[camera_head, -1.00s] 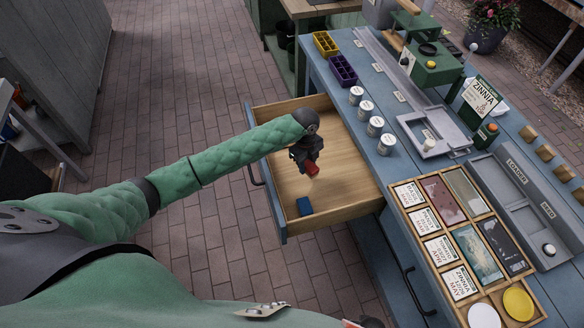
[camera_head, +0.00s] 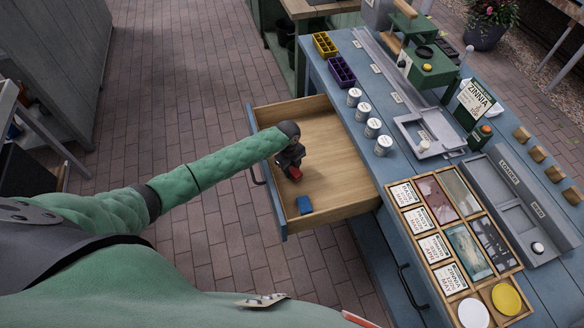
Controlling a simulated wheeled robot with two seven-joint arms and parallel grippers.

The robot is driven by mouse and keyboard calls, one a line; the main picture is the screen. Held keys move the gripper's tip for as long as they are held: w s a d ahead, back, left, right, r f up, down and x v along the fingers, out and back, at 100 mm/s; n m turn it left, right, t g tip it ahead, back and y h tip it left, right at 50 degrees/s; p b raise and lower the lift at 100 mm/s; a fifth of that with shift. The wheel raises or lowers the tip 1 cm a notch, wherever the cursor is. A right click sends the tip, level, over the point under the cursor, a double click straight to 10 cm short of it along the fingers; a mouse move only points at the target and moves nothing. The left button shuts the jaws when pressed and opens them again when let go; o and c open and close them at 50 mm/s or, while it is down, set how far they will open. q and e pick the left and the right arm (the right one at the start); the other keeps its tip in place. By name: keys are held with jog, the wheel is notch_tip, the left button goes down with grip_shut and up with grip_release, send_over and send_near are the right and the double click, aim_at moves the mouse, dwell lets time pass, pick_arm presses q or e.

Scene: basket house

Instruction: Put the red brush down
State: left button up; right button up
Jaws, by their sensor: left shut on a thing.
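The red brush (camera_head: 296,173) shows as a small red block under my left gripper (camera_head: 292,166), inside the open wooden drawer (camera_head: 340,178). My left gripper is shut on it, and its fingers hide most of it. I cannot tell whether the brush touches the drawer floor. A blue block-like thing, perhaps another brush (camera_head: 304,205), lies on the drawer floor near the front corner, a little below the red one in the picture. My right gripper is not in view.
The drawer sticks out from a blue bench (camera_head: 317,72). On the bench stand several white jars (camera_head: 363,109), a green machine (camera_head: 432,65) and a wooden tray (camera_head: 412,272) of packets and colored pads. The drawer floor right of my gripper is clear.

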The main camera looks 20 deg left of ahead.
pick_arm(q)
jog(key=shift+f, duration=0.15)
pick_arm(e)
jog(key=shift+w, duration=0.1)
pick_arm(q)
jog(key=shift+f, duration=0.1)
jog(key=o, duration=0.7)
jog(key=shift+c, duration=0.2)
jog(key=shift+o, duration=1.1)
jog(key=shift+s+f, duration=0.1)
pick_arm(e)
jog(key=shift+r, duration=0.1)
pick_arm(q)
jog(key=shift+d, duration=0.1)
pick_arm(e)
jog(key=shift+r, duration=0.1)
